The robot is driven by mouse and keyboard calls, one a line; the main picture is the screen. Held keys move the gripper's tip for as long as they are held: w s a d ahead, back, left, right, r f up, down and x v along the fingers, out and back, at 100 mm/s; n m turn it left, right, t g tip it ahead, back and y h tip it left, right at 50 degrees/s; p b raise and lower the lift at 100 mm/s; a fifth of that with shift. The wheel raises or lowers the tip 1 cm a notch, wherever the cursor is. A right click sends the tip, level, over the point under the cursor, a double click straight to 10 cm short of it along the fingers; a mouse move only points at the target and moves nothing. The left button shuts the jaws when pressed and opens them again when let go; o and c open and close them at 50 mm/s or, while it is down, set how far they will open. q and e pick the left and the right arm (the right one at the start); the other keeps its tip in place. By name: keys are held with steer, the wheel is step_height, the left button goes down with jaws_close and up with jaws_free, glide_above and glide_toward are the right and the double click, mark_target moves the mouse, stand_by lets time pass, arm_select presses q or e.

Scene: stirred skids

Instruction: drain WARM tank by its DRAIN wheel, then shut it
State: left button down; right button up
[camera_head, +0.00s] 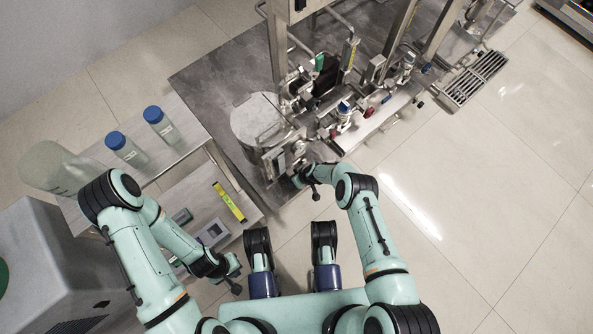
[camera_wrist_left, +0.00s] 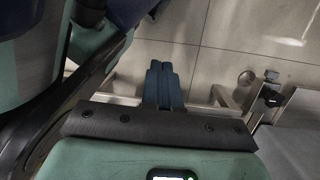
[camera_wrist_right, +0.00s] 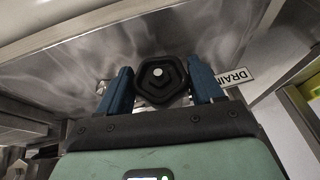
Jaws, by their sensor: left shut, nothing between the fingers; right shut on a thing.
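The DRAIN wheel (camera_wrist_right: 160,78) is a black, faceted knob with a pale centre, seen face-on in the right wrist view. A white label reading DRAIN (camera_wrist_right: 236,77) is beside it. My right gripper (camera_wrist_right: 161,88) is shut on the wheel, one blue finger on each side. In the head view my right gripper (camera_head: 301,178) reaches the skid's low front, by a round steel tank (camera_head: 258,122). No WARM label is readable, and the wheel is hidden there. My left gripper (camera_head: 235,275) is low at left, away from the skid. Its blue fingers (camera_wrist_left: 163,84) are together and empty.
The skid's pipes and valves (camera_head: 345,108) crowd the space right of the tank. A steel cart (camera_head: 185,135) at left carries blue-capped bottles (camera_head: 124,148) and a large jug (camera_head: 50,168); a yellow level (camera_head: 229,202) lies on its lower shelf. Open floor (camera_head: 480,210) is at right.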

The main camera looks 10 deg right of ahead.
steer(key=shift+d+f, duration=0.1)
steer(key=o, duration=1)
arm_select(q)
steer(key=w+d+r+t+p, duration=0.2)
steer(key=w+r+t+p, duration=0.2)
steer(key=w+r, duration=0.5)
steer(key=w+p, duration=0.2)
steer(key=w, duration=0.1)
steer(key=shift+w+r+m+t+p, duration=0.2)
steer(key=shift+m+t+p, duration=0.1)
steer(key=shift+m+p, duration=0.1)
arm_select(e)
steer(key=v, duration=1.3)
steer(key=shift+s, duration=0.15)
